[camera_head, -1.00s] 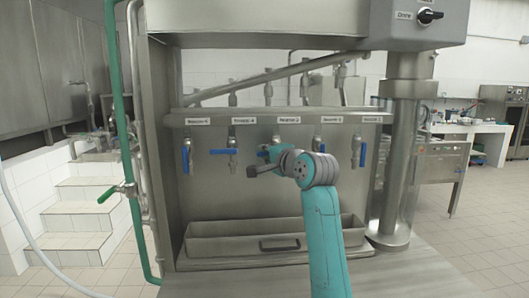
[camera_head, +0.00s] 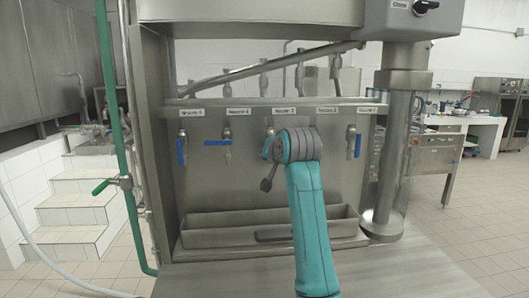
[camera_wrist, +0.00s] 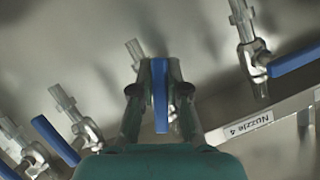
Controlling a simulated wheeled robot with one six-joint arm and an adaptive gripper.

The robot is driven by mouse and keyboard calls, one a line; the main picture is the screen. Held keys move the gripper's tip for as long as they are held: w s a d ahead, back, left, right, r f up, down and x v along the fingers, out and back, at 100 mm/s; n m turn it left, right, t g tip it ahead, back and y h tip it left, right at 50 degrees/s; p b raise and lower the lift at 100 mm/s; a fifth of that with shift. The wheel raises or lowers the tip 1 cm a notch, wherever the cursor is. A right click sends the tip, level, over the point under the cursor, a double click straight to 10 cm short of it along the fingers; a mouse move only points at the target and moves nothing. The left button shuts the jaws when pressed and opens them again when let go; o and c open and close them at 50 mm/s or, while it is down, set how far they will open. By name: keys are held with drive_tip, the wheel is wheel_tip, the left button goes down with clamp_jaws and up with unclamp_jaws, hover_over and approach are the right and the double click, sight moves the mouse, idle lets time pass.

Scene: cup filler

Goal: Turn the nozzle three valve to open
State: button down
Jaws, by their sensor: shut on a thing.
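The nozzle three valve has a blue lever handle (camera_wrist: 160,95), which lies between my gripper's fingers in the wrist view. My gripper (camera_wrist: 160,92) is shut on this handle. The valve's metal body shows only in part behind the fingers, so its exact angle to the handle is hard to tell. In the head view my wrist hides most of the valve and the gripper, below the third label (camera_head: 282,110) from the left.
The nozzle four valve (camera_head: 217,142) has its blue handle sideways, close beside my gripper. The leftmost valve's handle (camera_head: 181,152) hangs down. Another valve (camera_head: 357,145) is at far right. A metal trough (camera_head: 215,222) is below.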

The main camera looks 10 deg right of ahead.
drive_tip(key=n+h, duration=0.1)
drive_tip(key=d+n+h, duration=0.1)
drive_tip(key=n, duration=0.1)
drive_tip(key=shift+d+f, duration=0.2)
drive_tip(key=shift+d, duration=0.1)
idle(0.5)
drive_tip(key=c, duration=1.1)
unclamp_jaws()
drive_tip(key=shift+c, duration=0.2)
drive_tip(key=v, duration=1.2)
drive_tip(key=shift+a+r, duration=0.15)
